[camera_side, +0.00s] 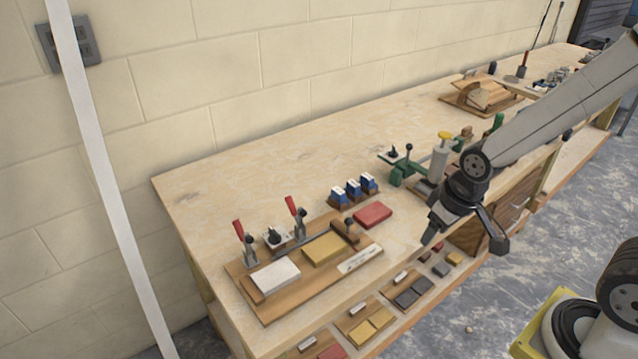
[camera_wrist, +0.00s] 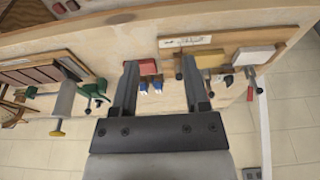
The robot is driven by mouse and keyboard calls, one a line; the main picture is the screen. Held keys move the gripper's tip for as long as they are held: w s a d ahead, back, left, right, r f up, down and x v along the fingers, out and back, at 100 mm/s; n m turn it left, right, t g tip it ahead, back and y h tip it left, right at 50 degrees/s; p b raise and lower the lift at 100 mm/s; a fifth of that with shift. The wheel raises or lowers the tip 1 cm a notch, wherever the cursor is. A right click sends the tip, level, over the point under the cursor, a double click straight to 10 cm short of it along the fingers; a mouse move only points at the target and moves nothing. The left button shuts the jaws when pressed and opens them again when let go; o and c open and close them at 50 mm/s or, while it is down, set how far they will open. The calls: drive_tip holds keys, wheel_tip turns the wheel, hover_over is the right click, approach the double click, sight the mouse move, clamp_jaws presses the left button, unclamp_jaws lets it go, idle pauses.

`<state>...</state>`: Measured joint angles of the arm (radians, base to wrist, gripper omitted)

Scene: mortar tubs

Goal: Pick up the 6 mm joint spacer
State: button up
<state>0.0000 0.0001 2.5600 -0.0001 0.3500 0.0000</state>
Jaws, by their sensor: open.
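Three small blue blocks with white tops (camera_side: 354,188) stand in a row in a wooden holder on the bench, and they look like the joint spacers. Their markings are too small to read, so I cannot tell which is 6 mm. They also show as small blue shapes in the wrist view (camera_wrist: 151,87), beyond the fingertips and within the gap between the fingers. My gripper (camera_side: 465,241) is open and empty, by the bench's front edge, to the right of the blue blocks and apart from them. Both fingers show in the wrist view (camera_wrist: 159,64).
A red block (camera_side: 373,214) lies just in front of the blue blocks. A wooden board (camera_side: 313,283) with red-handled clamps and white and tan blocks stands to the left. A green fixture (camera_side: 404,172) and a yellow-topped cylinder (camera_side: 440,158) stand behind my gripper. The bench's back left is clear.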

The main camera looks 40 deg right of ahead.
drive_tip(key=shift+o, duration=1)
